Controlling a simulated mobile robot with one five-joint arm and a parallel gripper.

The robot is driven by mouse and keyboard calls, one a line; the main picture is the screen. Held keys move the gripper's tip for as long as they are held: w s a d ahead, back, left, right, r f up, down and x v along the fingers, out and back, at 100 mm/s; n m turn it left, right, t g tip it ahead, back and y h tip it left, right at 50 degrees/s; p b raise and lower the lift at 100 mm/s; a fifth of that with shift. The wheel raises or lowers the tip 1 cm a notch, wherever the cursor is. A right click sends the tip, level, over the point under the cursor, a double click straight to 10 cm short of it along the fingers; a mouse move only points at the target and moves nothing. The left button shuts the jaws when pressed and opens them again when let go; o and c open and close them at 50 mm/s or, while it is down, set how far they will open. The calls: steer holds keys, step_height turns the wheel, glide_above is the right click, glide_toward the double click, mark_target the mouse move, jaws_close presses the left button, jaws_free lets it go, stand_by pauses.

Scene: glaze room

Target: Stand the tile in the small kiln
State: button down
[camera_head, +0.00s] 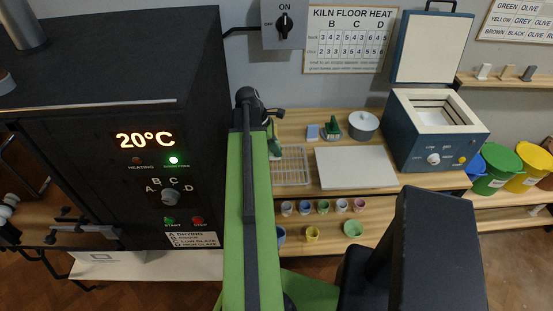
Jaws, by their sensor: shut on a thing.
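The small kiln (405,149) stands at the right end of the worktop. It is a blue-grey box with its lid (433,50) raised and its pale chamber open at the top. My green arm reaches up the middle of the view. My gripper (272,127) is at its far end, above the left of the worktop and well left of the small kiln. It is mostly hidden by the arm. A narrow dark green piece (274,148) shows beside the arm there, seemingly the tile in the shut gripper. Its full shape and tilt are hidden.
Small coloured cups (323,207) stand on the lower shelf. A large black kiln (75,120) reading 20°C fills the left.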

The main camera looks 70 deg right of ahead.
step_height(320, 180, down, 4)
steer(key=b, duration=0.3)
steer(key=shift+f+b, duration=0.15)
steer(key=shift+b, duration=0.25)
steer(key=shift+r, duration=0.25)
steer(key=shift+f, duration=0.2)
steer(key=c, duration=1.4)
jaws_free()
steer(key=shift+r, duration=0.1)
steer(key=p+v, duration=1.1)
steer(key=v, duration=0.1)
steer(key=shift+p, duration=0.3)
